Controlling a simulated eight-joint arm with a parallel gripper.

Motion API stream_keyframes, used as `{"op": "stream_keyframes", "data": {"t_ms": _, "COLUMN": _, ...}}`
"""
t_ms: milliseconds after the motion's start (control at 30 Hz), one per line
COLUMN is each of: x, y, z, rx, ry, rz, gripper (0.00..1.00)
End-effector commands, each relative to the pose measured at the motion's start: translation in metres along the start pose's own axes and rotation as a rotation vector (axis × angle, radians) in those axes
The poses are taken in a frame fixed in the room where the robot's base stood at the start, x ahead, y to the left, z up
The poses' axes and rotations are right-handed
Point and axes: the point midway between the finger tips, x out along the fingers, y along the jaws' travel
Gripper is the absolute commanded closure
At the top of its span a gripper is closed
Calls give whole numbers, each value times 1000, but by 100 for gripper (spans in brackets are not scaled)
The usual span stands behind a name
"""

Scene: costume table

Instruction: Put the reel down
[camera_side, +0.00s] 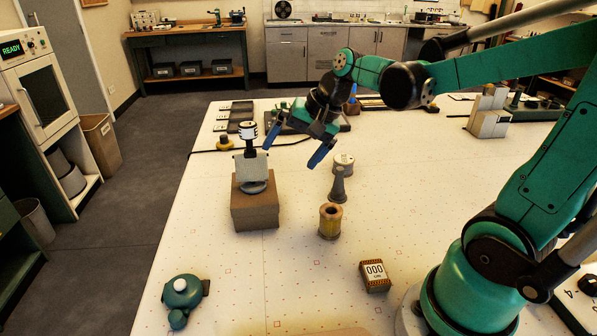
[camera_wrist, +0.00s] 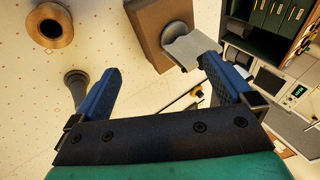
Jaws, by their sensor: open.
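The yellow reel (camera_side: 330,222) with a dark centre hole stands upright on the white table. In the wrist view the reel (camera_wrist: 50,26) is seen from above at the top left, apart from my fingers. My gripper (camera_side: 295,149) is open and empty above the table, behind and left of the reel. In the wrist view its two blue fingers (camera_wrist: 159,68) are spread wide with nothing between them gripped. A brown box (camera_side: 255,210) stands left of the reel and bears a grey stand (camera_side: 250,168) with a dark, white-labelled cylinder (camera_side: 247,131) on top.
A grey flared post (camera_side: 338,187) stands just behind the reel, with a white labelled can (camera_side: 344,160) behind it. A block marked 000 (camera_side: 375,275) lies to the front right. A green device (camera_side: 183,292) sits at the front left. The table's front middle is clear.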

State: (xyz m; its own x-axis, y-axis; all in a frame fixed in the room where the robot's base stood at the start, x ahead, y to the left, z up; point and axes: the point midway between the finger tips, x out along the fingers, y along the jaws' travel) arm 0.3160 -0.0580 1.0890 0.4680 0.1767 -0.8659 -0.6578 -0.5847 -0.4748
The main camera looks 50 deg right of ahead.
Motion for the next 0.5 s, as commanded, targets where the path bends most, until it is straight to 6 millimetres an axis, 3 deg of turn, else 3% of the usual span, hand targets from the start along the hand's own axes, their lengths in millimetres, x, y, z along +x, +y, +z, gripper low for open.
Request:
{"op": "stream_keyframes", "data": {"t_ms": 33, "x": -4, "y": -2, "z": 20, "rx": -151, "ry": 26, "rz": 18, "gripper": 0}}
{"op": "stream_keyframes", "data": {"t_ms": 200, "x": -12, "y": 1, "z": 60, "rx": -615, "ry": 124, "rz": 72, "gripper": 0}}
{"op": "stream_keyframes", "data": {"t_ms": 333, "x": -14, "y": 5, "z": 76, "rx": -839, "ry": 174, "rz": 94, "gripper": 0}}
{"op": "stream_keyframes", "data": {"t_ms": 500, "x": -14, "y": 7, "z": 82, "rx": -946, "ry": 200, "rz": 106, "gripper": 0}}
